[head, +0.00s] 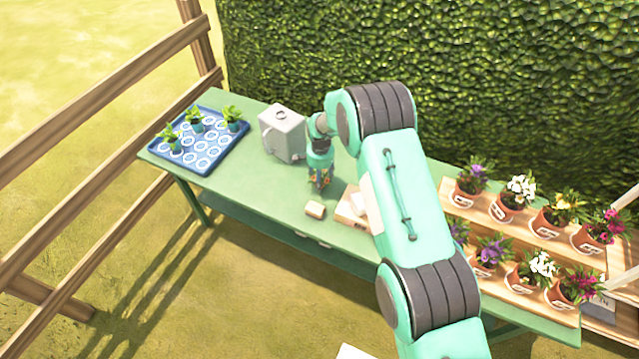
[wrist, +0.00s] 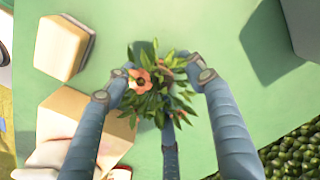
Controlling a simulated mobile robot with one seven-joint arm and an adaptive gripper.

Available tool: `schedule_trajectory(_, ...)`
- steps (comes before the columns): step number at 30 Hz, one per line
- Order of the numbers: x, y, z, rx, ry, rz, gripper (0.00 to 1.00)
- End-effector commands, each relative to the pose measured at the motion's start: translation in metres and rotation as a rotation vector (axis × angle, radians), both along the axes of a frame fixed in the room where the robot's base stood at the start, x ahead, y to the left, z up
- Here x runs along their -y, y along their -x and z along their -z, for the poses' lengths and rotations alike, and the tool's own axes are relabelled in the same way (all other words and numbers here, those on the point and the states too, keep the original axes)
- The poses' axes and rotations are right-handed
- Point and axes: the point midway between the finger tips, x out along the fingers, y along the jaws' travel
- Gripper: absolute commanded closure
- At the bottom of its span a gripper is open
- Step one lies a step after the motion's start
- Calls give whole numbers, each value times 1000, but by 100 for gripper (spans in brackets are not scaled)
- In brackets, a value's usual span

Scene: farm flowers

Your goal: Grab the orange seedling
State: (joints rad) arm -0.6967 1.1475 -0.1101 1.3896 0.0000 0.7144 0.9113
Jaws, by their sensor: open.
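The orange seedling (wrist: 138,84), a small leafy plant with orange blossoms, stands on the green table between the fingers of my gripper (wrist: 155,88) in the wrist view. My gripper is open. Its fingers are around the plant, with one to the left, one to the right and one at the lower middle. I cannot tell whether any finger touches it. In the head view my gripper (head: 320,183) points down at the table, and its fingers mostly hide the seedling.
A brown box (head: 349,219) is close right of my gripper. Flower pots stand on wooden steps (head: 520,240) at right. A hedge (head: 450,70) is behind.

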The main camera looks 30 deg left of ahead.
Motion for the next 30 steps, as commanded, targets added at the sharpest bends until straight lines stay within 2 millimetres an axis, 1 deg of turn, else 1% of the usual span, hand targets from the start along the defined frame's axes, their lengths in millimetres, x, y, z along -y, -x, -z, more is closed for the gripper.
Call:
schedule_trajectory(2,0,0,0,0,0,0,46)
schedule_trajectory(6,0,0,0,0,0,0,74)
schedule_trajectory(8,0,0,0,0,0,0,86)
schedule_trajectory(9,0,0,0,0,0,0,89)
schedule_trajectory(19,0,0,0,0,0,0,90)
schedule_trajectory(23,0,0,-3,0,0,0,90)
schedule_trajectory(26,0,0,-8,0,0,0,90)
schedule_trajectory(30,0,0,-22,1,-1,0,90)
